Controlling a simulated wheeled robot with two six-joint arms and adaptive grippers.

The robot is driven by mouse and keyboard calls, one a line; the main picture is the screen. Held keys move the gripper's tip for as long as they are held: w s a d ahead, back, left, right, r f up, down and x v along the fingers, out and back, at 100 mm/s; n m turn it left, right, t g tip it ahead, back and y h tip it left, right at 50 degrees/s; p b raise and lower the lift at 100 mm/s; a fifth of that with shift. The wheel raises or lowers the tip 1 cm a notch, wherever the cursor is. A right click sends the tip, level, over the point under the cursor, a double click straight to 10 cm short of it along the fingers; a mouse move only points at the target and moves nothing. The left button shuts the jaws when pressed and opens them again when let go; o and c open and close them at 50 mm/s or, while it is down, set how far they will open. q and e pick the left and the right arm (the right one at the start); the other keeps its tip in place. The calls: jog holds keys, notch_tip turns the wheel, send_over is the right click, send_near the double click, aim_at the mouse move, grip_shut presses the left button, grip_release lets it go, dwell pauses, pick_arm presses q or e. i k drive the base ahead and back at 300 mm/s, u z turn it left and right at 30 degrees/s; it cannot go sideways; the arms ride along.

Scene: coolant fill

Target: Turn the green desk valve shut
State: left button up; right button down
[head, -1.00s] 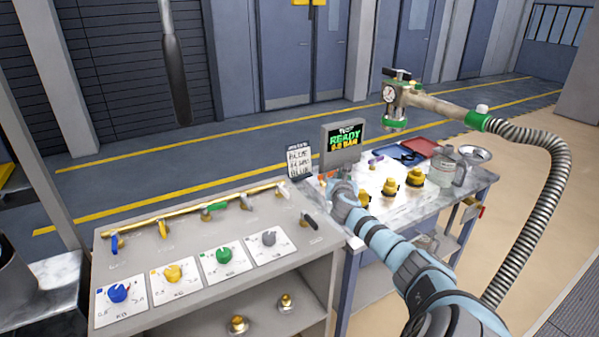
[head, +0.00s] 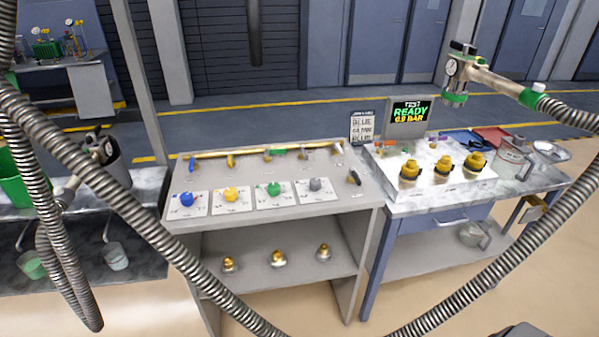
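The sloped grey desk (head: 345,200) stands in the middle, with a brass pipe (head: 250,153) along its back. Small lever valves sit on this pipe. The green lever (head: 279,153) lies roughly along the pipe, while the blue lever (head: 193,162) and yellow lever (head: 230,160) point across it. The pale lever (head: 338,149) is slanted. In front, a row of cards carries a blue knob (head: 187,199), a yellow knob (head: 231,194), a green knob (head: 273,189) and a grey knob (head: 315,184). Neither of my grippers shows in the head view.
A black lever (head: 353,178) sits at the desk's right end. A marble-topped bench (head: 420,205) stands to the right with brass fittings and a READY display (head: 410,113). A ribbed hose (head: 130,210) crosses the foreground, and a gauge head (head: 458,75) hangs at upper right.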

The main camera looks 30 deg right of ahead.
aim_at(267, 151)
jog(key=z, duration=0.1)
jog(key=k, duration=0.55)
jog(key=u, duration=0.95)
jog(key=i, duration=1.05)
jog(key=z, duration=0.45)
jog(key=i, duration=0.75)
jog(key=z, duration=0.75)
